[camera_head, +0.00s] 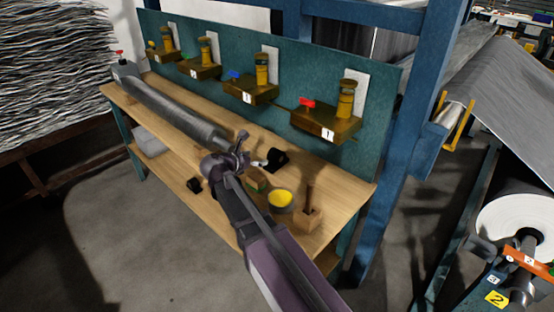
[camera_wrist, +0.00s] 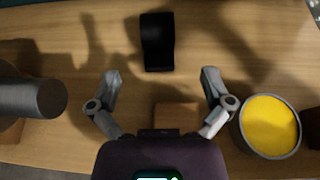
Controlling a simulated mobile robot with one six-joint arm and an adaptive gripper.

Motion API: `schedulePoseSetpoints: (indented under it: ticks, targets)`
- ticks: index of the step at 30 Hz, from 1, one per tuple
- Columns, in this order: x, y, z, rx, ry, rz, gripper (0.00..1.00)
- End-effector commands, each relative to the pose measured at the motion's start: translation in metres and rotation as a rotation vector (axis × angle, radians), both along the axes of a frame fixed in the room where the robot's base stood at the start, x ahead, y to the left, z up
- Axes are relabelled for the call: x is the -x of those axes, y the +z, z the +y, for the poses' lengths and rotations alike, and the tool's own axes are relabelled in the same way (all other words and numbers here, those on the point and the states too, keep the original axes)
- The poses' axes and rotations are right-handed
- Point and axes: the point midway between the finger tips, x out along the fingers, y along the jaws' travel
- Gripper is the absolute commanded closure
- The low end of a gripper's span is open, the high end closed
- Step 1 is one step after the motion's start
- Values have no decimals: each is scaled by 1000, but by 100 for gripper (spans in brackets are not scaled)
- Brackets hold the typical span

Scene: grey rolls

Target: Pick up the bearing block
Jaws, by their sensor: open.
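A black block (camera_head: 277,159), which looks like the bearing block, lies on the wooden bench (camera_head: 345,187) toward its back. In the wrist view the black block (camera_wrist: 157,42) sits at the top, just beyond the fingertips and between their lines. My gripper (camera_head: 241,150) is over the bench, left of the block in the head view. In the wrist view my gripper (camera_wrist: 161,76) has its two fingers spread wide, with nothing between the tips.
A long grey roll (camera_head: 175,112) lies along the bench to the left; its end (camera_wrist: 50,98) shows in the wrist view. A tin of yellow stuff (camera_head: 280,199) and a wooden block with a handle (camera_head: 306,219) stand right. A brown block (camera_wrist: 177,115) lies below the gripper.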

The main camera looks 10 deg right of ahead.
Motion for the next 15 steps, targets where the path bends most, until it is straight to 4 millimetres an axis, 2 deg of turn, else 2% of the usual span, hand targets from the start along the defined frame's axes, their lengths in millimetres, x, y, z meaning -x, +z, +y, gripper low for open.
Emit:
schedulePoseSetpoints:
  ticks: [8,15]
  targets:
    - [-12,-9,-13,0,-1,0,0]
    - [-33,-24,-39,-1,-2,1,0]
